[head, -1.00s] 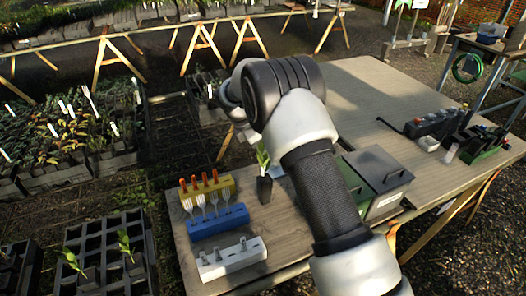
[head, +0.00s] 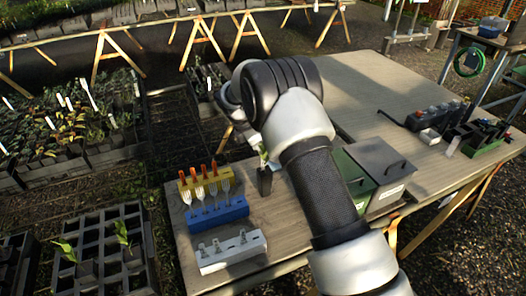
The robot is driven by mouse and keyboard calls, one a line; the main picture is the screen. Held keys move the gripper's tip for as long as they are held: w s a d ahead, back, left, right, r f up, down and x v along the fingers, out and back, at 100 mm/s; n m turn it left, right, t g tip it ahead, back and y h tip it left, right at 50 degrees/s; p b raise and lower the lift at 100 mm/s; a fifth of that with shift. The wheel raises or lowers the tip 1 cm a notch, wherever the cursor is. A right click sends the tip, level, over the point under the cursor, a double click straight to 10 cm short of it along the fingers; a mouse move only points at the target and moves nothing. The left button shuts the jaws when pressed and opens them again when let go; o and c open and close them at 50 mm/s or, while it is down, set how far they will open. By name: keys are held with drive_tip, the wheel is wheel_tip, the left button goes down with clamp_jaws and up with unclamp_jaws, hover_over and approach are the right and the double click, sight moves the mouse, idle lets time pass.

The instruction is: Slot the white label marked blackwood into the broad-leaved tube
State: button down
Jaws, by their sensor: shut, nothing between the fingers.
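A black tube (head: 264,181) stands on the table left of my arm, and its top is partly covered by my arm and a small pale shape I cannot make out. A blue block (head: 217,218) holds several upright white fork-like pieces (head: 212,190); no writing is readable, so I cannot tell which label says blackwood. Two leafy seedlings, one (head: 66,250) at left and one (head: 121,233) at right, stand in the black tray (head: 97,213) at lower left. My gripper is hidden behind my arm.
A yellow block (head: 205,185) with orange-topped pieces and a white block (head: 231,251) flank the blue one on the wooden table (head: 370,95). Green (head: 352,172) and grey (head: 382,168) lidded boxes stand right of my arm. The table's middle back is clear.

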drive_tip(key=shift+f, duration=0.3)
drive_tip(key=shift+f, duration=0.25)
drive_tip(key=c, duration=2)
unclamp_jaws()
drive_tip(key=v, duration=1.7)
drive_tip(key=shift+r, duration=0.25)
